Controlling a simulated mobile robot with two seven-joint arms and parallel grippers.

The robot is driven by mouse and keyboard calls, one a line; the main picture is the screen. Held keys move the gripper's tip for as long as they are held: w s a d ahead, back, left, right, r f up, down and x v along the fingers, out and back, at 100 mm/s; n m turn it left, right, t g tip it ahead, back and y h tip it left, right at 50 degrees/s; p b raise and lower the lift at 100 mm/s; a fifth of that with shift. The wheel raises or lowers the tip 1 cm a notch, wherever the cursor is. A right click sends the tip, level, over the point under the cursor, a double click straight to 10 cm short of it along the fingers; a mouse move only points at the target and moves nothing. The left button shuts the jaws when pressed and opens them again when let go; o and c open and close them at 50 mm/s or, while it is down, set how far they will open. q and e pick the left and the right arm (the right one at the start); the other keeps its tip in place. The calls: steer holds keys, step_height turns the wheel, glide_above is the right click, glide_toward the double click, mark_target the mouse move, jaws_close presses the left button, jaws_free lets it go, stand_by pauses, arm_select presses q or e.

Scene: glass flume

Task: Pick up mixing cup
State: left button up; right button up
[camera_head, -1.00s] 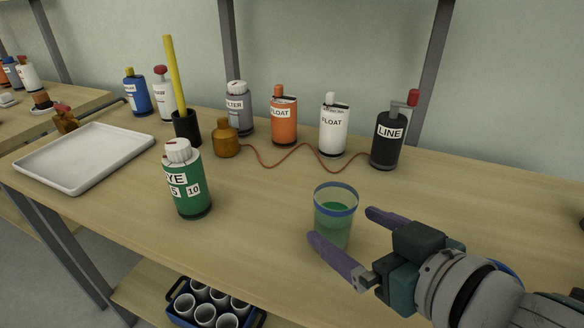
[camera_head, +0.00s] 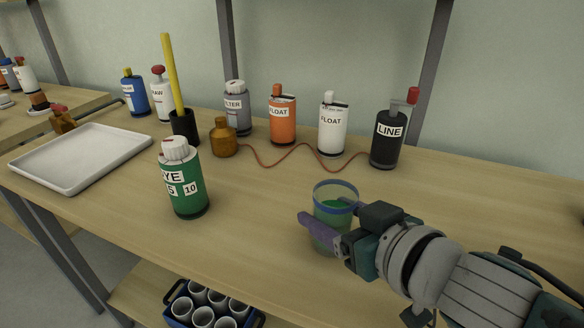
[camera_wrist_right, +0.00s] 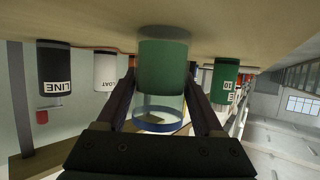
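The mixing cup (camera_head: 335,192) is a clear cup with a blue rim and green liquid inside. It stands upright on the table near the front edge. My right gripper (camera_head: 325,222) is open around it, with one purple finger across the cup's near side and the other mostly hidden at its far side. In the right wrist view, upside down, the cup (camera_wrist_right: 161,68) lies between the two dark fingers. The gaps look small; I cannot tell whether either finger touches it. My left gripper is not in view.
A green dye bottle (camera_head: 182,185) stands left of the cup, with a white tray (camera_head: 75,185) farther left. Several bottles, including a black LINE bottle (camera_head: 387,140), line the back. A red cord (camera_head: 300,150) lies before them.

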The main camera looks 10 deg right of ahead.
steer(key=c, duration=0.9)
steer(key=shift+c, duration=0.2)
